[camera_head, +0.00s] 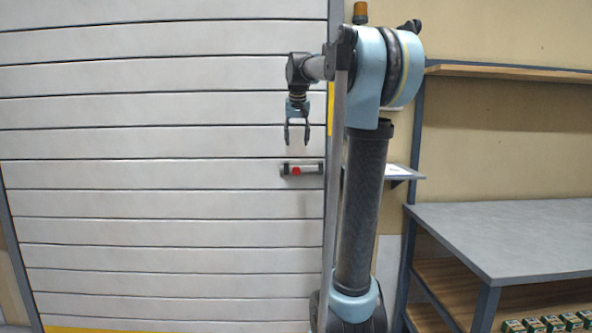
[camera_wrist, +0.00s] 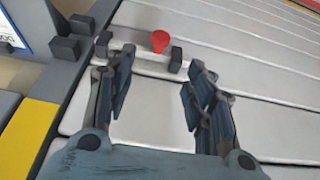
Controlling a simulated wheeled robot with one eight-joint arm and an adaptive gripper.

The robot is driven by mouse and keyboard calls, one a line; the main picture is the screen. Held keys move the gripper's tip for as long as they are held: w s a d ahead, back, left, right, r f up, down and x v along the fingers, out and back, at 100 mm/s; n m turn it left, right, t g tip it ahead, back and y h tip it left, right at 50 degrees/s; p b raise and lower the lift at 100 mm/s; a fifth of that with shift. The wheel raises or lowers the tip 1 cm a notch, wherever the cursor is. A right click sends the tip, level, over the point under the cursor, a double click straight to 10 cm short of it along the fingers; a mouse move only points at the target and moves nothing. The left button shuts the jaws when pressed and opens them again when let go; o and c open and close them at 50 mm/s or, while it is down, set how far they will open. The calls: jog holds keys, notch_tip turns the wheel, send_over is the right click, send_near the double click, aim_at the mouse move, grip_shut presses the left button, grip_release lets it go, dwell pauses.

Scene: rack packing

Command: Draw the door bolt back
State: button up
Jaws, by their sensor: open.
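The door bolt (camera_head: 308,169) is a short pale bar with dark end blocks and a red knob (camera_head: 296,170), mounted near the right edge of the white slatted door (camera_head: 160,143). In the wrist view the red knob (camera_wrist: 160,40) stands up from the bolt bar (camera_wrist: 148,55), beyond the fingertips. The bar's dark blocks show on both sides of the knob. My gripper (camera_head: 297,143) points down, open and empty, just above the bolt in the head view. In the wrist view my gripper (camera_wrist: 150,65) has its fingers wide apart, with the knob roughly between their directions. No contact with the knob shows.
A grey door post (camera_head: 335,200) stands right of the bolt. A small shelf (camera_head: 400,173) juts out beyond the post, partly behind my arm. A grey-topped workbench (camera_head: 510,235) with small green boxes below stands at the right. The door's left side is clear.

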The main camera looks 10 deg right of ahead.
aim_at(296, 167)
jog(key=x, duration=1.4)
jog(key=shift+c, duration=0.3)
